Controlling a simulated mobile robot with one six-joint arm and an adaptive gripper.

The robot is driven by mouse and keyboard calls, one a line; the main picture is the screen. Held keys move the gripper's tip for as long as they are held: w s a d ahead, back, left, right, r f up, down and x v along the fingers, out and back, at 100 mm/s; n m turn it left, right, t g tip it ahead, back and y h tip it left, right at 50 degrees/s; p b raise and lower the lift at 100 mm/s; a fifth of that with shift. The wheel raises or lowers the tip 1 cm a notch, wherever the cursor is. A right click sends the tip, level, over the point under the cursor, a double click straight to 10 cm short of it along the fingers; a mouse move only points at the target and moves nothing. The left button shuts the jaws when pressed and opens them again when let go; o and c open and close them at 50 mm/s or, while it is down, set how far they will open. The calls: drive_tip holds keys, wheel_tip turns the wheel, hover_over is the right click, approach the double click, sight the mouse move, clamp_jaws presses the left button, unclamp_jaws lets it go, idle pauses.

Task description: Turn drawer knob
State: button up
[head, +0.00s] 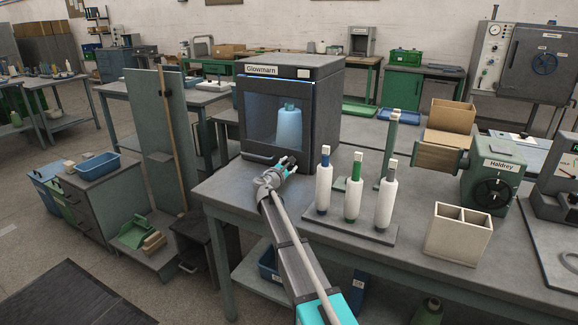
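No knob that I can clearly make out as the drawer knob shows in the head view. The dark Glowmarn cabinet (290,69) stands on the grey workbench with a see-through front door and a bluish container (289,126) inside. A dark bar-like handle (258,158) runs along its lower front.
Right of my arm, three white cones (352,193) stand on a grey base. Farther right are the green Haldrey winder (492,187) with a black dial and an open beige box (458,233). A grey drawer unit (100,205) stands on the floor at left.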

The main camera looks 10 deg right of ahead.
drive_tip(key=o, duration=1.2)
drive_tip(key=shift+c, duration=0.2)
drive_tip(key=shift+v, duration=6)
drive_tip(key=shift+r, duration=0.1)
